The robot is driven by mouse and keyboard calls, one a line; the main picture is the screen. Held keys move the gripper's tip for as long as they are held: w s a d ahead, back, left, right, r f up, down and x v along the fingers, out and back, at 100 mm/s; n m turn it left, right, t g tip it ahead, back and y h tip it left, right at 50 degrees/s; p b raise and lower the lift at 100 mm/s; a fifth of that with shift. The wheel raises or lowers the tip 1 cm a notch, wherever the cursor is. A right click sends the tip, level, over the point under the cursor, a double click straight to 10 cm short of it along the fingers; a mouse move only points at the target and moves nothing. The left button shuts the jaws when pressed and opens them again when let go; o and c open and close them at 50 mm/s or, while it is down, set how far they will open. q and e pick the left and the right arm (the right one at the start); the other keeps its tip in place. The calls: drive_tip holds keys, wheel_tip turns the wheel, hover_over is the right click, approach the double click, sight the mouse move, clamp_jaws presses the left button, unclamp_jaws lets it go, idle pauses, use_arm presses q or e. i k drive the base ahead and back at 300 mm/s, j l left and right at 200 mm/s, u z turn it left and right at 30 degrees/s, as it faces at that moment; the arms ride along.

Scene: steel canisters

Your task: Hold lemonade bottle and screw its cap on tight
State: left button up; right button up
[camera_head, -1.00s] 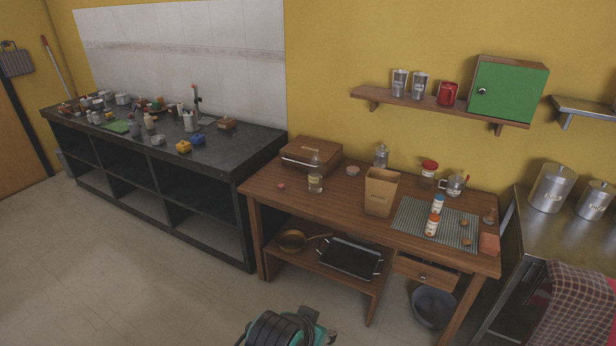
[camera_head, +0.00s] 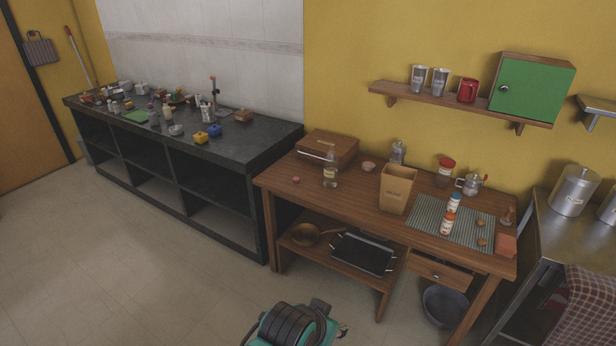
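A clear bottle (camera_head: 330,174) with a pale label stands upright on the left part of the wooden table; I take it to be the lemonade bottle. Its neck shows against the brown box behind it, and I cannot make out a cap on it. A small red, cap-like piece (camera_head: 296,180) lies on the tabletop to the left of the bottle, apart from it. Neither of my grippers is in view, and nothing touches the bottle.
The wooden table (camera_head: 282,181) also holds a brown box (camera_head: 327,148), a tan container (camera_head: 397,190), and a striped mat (camera_head: 427,228) with small bottles. A cluttered dark counter (camera_head: 255,148) stands left.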

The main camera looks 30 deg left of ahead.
sight(331, 159)
drive_tip(key=i+j+u, duration=0.1)
drive_tip(key=i+u, duration=0.45)
drive_tip(key=u, duration=0.2)
drive_tip(key=i+u, duration=0.35)
drive_tip(key=i+j, duration=0.1)
drive_tip(key=i, duration=0.4)
drive_tip(key=i+j, duration=0.1)
drive_tip(key=i, duration=0.4)
drive_tip(key=i+j+z, duration=0.2)
drive_tip(key=i, duration=0.15)
drive_tip(key=i+z, duration=0.25)
drive_tip(key=i+j, duration=0.05)
drive_tip(key=i, duration=0.05)
